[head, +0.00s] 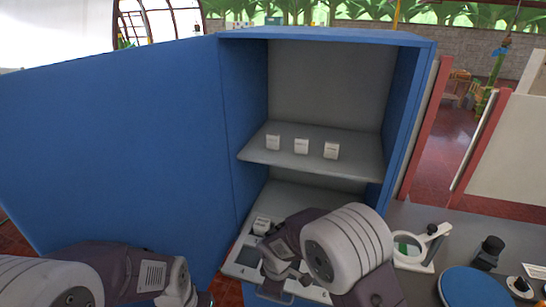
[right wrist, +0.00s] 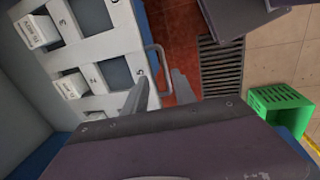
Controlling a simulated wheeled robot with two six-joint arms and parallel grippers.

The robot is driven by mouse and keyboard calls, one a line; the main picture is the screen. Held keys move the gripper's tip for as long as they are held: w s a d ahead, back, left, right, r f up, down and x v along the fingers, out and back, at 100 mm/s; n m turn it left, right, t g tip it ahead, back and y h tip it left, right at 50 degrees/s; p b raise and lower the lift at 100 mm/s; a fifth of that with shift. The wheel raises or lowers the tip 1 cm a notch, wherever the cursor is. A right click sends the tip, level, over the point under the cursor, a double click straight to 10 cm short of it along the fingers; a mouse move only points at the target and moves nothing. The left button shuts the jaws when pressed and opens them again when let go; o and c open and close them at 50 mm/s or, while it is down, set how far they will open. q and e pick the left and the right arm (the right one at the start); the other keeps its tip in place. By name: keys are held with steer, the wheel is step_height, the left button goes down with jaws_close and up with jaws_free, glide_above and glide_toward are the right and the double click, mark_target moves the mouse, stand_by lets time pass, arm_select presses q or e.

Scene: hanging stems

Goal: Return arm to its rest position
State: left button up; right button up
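My right arm reaches in from the bottom right in the head view, in front of the lower part of an open blue cabinet (head: 230,130). Its gripper shows in the right wrist view (right wrist: 160,92), with the two fingers apart. A grey handle (right wrist: 163,66) on the edge of a white numbered tray (right wrist: 105,48) lies near the fingertips; I cannot tell whether they touch it. Nothing is seen gripped. In the head view the tray (head: 240,270) is partly hidden by my right arm. My left arm lies at the bottom left; its fingers do not show.
The cabinet's open door (head: 110,145) fills the left. A magnifier (head: 425,245) and a blue disc (head: 475,288) sit on the dark counter at right. A green crate (right wrist: 280,102) is on the floor.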

steer(key=s+d+r+m+b, duration=0.1)
steer(key=d+r+m, duration=0.2)
steer(key=d, duration=0.4)
steer(key=s+d+r+m, duration=0.1)
steer(key=d+r+m, duration=0.25)
steer(key=d, duration=0.35)
steer(key=s+d+f+m, duration=0.1)
steer(key=s+m, duration=0.7)
steer(key=s, duration=0.3)
steer(key=shift+d+f+g+y, duration=0.3)
steer(key=shift+f+g+y, duration=0.1)
steer(key=shift+w, duration=0.1)
